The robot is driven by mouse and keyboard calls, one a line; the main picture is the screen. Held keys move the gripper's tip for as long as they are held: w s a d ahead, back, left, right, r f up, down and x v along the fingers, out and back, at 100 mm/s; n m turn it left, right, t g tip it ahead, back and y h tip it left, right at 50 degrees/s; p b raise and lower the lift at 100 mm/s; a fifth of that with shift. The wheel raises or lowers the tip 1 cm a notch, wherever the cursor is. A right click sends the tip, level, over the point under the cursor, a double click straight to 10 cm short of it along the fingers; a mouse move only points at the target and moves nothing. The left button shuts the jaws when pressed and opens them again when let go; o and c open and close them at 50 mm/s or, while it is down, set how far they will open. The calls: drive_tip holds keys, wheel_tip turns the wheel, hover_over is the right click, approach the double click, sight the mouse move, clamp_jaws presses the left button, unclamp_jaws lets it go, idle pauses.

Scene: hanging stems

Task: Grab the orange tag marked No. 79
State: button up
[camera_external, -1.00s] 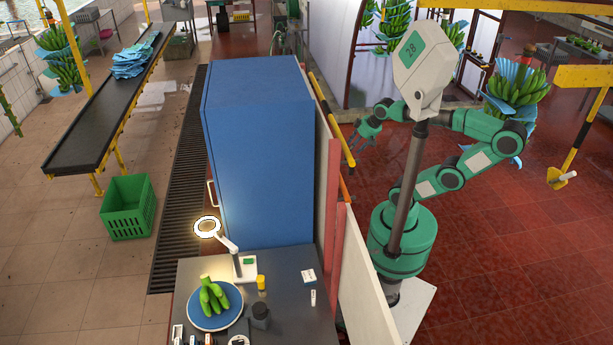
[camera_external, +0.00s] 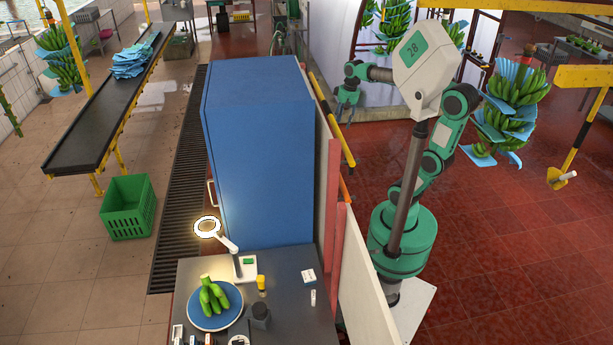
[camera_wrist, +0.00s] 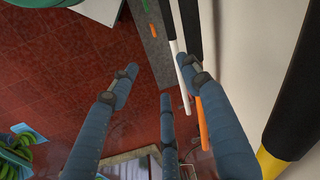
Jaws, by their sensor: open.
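My gripper (camera_external: 346,108) is raised on the left side of my arm, above the area by the yellow-and-black rail. In the wrist view, its blue-grey fingers (camera_wrist: 165,82) are spread apart with nothing between them. I can make out no number 79 in either view. An orange strip (camera_wrist: 203,124) shows beside the right finger in the wrist view, but I cannot tell whether it is a tag. Hanging banana bunches with blue sleeves (camera_external: 514,100) are at the right of the external view, away from my gripper.
A tall blue cabinet (camera_external: 258,150) and a pale partition (camera_external: 365,285) stand left of my base. More bunches hang at the back (camera_external: 393,25). The red tiled floor (camera_external: 500,260) at right is clear.

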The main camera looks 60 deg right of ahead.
drive_tip(key=shift+w+d+f+m+g+y, duration=1.2)
drive_tip(key=shift+w+d+f+m+g, duration=0.5)
drive_tip(key=shift+w+d, duration=3.9)
drive_tip(key=f, duration=4.6)
drive_tip(key=shift+s+d, duration=0.15)
drive_tip(key=shift+s, duration=0.1)
drive_tip(key=shift+s+a+b, duration=0.15)
drive_tip(key=shift+s+a, duration=0.4)
drive_tip(key=shift+a, duration=0.75)
drive_tip(key=shift+s+a+b, duration=0.15)
drive_tip(key=shift+s+a, duration=0.45)
drive_tip(key=shift+a, duration=0.7)
drive_tip(key=shift+s+a+b, duration=0.15)
drive_tip(key=shift+s+a, duration=0.4)
drive_tip(key=shift+a, duration=0.75)
